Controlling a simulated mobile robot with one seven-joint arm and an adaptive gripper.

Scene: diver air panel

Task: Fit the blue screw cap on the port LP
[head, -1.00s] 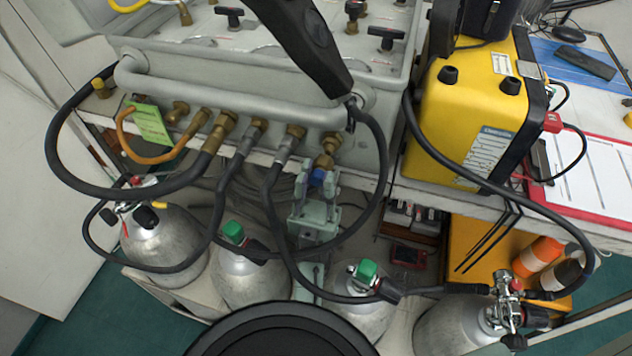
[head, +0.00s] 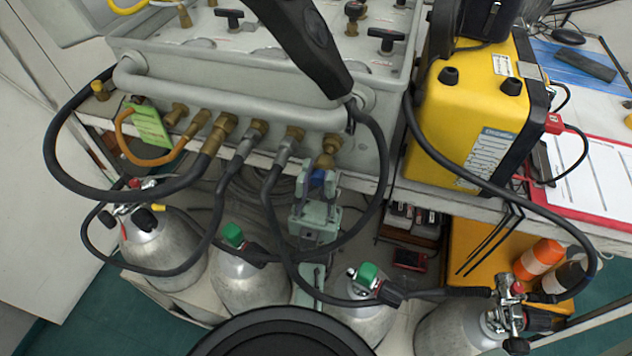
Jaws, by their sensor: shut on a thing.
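The blue screw cap (head: 318,177) is between the fingers of my gripper (head: 317,184), which is shut on it. My gripper is pale green-grey and reaches up from below, in front of the grey panel box. A brass port (head: 327,158), the rightmost in the row on the box's front, is just above the cap. The cap is close below this port; I cannot tell whether they touch. No LP label is readable. Part of the cap is hidden by the fingers.
Hoses run from neighbouring brass ports (head: 222,130) to silver cylinders (head: 254,280) below. A black hose (head: 382,165) loops close to the right of my gripper. A yellow case (head: 460,110) stands right of the grey box (head: 250,85). A green tag (head: 148,124) hangs at left.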

